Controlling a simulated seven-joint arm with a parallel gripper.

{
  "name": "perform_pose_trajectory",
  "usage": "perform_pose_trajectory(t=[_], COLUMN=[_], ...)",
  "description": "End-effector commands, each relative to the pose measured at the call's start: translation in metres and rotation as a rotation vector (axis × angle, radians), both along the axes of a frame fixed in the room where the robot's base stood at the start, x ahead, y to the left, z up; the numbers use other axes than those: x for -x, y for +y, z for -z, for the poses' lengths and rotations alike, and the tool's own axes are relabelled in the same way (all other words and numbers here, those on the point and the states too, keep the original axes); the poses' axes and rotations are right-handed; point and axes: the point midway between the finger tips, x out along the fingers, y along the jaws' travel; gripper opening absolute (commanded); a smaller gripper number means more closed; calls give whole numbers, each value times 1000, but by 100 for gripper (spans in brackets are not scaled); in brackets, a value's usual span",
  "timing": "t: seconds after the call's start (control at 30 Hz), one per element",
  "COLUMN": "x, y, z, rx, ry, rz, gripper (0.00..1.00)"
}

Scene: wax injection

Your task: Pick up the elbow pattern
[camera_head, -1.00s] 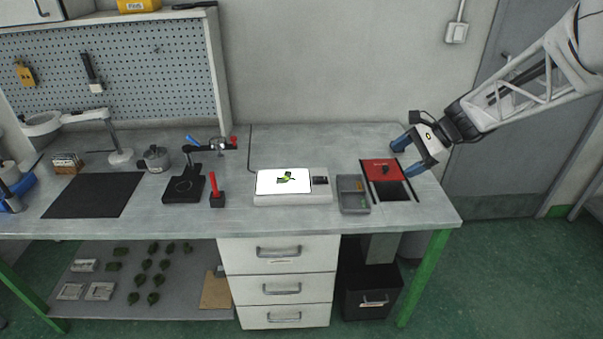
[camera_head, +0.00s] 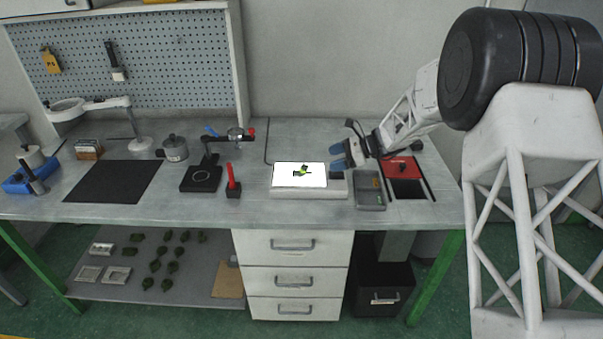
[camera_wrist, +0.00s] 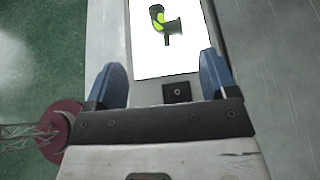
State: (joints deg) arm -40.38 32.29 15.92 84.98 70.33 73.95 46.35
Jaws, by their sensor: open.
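The elbow pattern (camera_head: 301,171) is a small piece, dark with bright yellow-green parts, lying on a bright white plate (camera_head: 285,181) of a low box on the bench. In the wrist view the elbow pattern (camera_wrist: 164,24) shows at the top middle, with a bent body and a stub. My gripper (camera_head: 341,154) is to the right of the white plate, above the bench. In the wrist view my gripper (camera_wrist: 162,78) has its two blue fingers wide apart with nothing between them, and the pattern lies beyond the fingertips.
A grey divided tray (camera_head: 369,205) and a red-topped unit (camera_head: 402,167) stand right of the white plate. A red-handled tool (camera_head: 232,182) and a black stand (camera_head: 201,180) are to its left. A dark mat (camera_head: 112,181) lies further left. The bench behind the plate is clear.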

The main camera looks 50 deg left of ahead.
Motion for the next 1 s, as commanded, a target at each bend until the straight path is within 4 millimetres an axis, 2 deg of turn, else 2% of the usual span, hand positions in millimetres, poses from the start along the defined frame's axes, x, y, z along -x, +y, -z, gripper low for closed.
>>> perform_pose_trajectory(t=[0.1,0.23,0.67,1.0], x=[5,7,9,23], y=[20,32,35,50], z=[15,22,25,34], rx=[-1,-3,-3,-2], ry=[39,60,66,66], rz=[4,8,10,10], gripper=[79,79,79,79])
